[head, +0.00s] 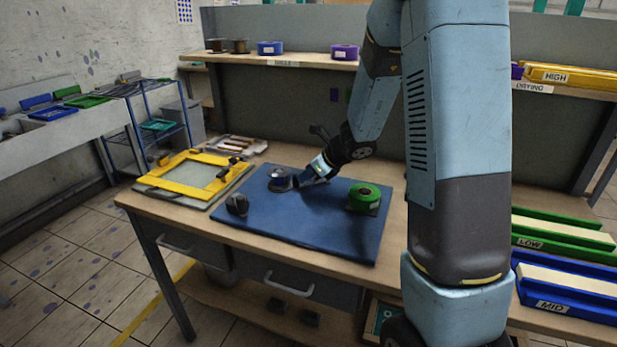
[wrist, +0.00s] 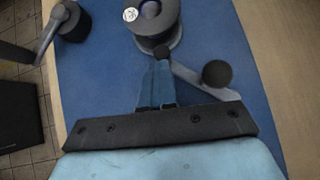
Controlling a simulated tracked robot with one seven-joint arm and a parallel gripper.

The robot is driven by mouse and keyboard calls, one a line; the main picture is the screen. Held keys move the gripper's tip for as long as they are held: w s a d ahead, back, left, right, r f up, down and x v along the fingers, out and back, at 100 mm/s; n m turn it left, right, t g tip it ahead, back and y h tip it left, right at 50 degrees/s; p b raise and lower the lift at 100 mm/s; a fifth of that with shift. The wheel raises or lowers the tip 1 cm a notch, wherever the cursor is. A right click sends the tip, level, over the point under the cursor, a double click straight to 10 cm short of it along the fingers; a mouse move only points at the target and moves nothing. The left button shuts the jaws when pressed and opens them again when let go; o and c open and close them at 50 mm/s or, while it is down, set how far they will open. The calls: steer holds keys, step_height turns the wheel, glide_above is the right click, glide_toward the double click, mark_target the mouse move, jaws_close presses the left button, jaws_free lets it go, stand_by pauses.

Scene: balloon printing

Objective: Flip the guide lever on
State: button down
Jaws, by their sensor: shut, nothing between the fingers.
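A grey lever with a black ball knob (wrist: 217,73) runs from a dark pivot at the spool's near edge, passing close right of the fingers. I cannot tell whether they touch. A second grey arm with a dark round body (wrist: 74,24) stands at the upper left. It appears as a dark unit (head: 237,204) on the mat's front left.
A green spool (head: 363,196) sits on the mat's right side. A yellow frame (head: 194,175) lies left of the mat. A shelf (head: 290,60) with several spools runs behind. Green and blue trays (head: 563,228) are at the right. The mat's front middle is clear.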

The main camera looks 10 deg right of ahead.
steer(key=shift+a, duration=0.1)
stand_by(0.4)
steer(key=shift+s+d, duration=1.25)
steer(key=shift+s, duration=0.1)
steer(key=s+a+v, duration=0.1)
steer(key=v, duration=0.9)
steer(key=shift+s+d, duration=0.1)
steer(key=s+a+r+n+g+h, duration=0.2)
steer(key=s+a+r+n, duration=0.2)
steer(key=s+r+n, duration=0.7)
steer(key=s+d+r+n+h, duration=0.1)
steer(key=s+d+n+h, duration=0.1)
steer(key=s+n, duration=0.4)
steer(key=s+d+r+n+t+h, duration=0.1)
steer(key=s+d+n+h, duration=0.1)
steer(key=s+n, duration=0.5)
steer(key=shift+r+n+t+h, duration=0.3)
steer(key=shift+r+n+h, duration=0.1)
steer(key=shift+n, duration=0.7)
